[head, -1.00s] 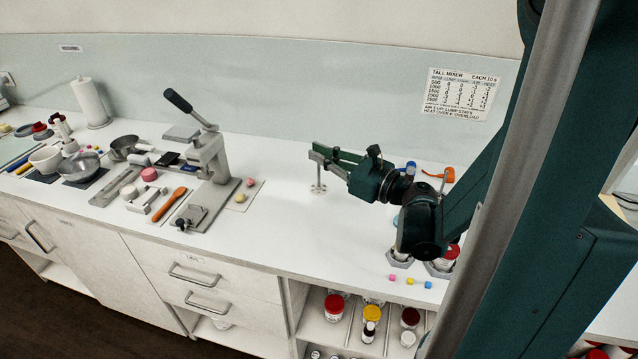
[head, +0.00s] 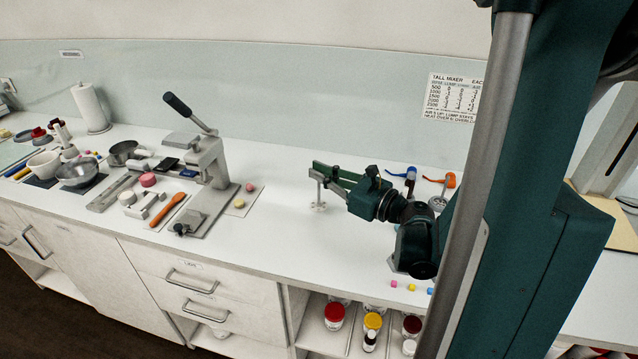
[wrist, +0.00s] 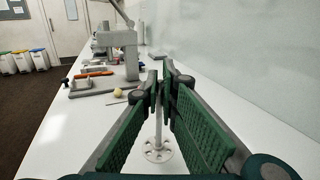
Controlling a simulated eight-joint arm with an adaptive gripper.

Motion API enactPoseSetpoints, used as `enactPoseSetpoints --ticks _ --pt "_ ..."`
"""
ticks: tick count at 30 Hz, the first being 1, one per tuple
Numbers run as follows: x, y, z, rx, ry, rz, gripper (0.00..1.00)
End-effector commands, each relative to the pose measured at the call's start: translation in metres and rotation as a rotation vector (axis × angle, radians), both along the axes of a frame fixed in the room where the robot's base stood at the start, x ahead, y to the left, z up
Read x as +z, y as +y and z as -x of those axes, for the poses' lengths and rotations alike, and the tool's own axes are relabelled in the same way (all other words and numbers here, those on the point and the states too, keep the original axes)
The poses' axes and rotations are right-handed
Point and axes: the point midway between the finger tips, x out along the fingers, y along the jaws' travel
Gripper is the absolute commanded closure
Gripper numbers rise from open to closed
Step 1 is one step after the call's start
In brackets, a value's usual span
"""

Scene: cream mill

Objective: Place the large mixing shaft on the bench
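The large mixing shaft (head: 319,190) is a pale, thin, upright rod with a round holed disc at its lower end. My gripper (head: 322,170) is shut on its upper part. In the wrist view the shaft (wrist: 158,127) hangs between the green fingers of my gripper (wrist: 163,85), with the disc lowest. The white bench (head: 275,220) lies under it, in a clear stretch right of the lever press. The disc is at or just above the bench top; I cannot tell whether it touches.
The grey lever press (head: 210,165) stands to the left, with a yellow ball (head: 239,204) beside it. Blue-handled (head: 410,172) and orange-handled (head: 449,180) tools stand behind my arm. Small coloured cubes (head: 410,287) lie near the front edge. Jars (head: 334,312) sit on the shelf below.

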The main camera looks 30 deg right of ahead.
Motion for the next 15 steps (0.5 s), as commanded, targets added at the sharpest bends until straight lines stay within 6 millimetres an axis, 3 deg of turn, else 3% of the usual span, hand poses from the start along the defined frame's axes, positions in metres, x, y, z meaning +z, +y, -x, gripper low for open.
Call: enactPoseSetpoints --ticks 6,15 --pt "-0.022 -0.001 -0.001 0.0 0.0 0.0 1.0" --pt "-0.028 0.0 0.0 0.0 0.0 0.0 1.0"
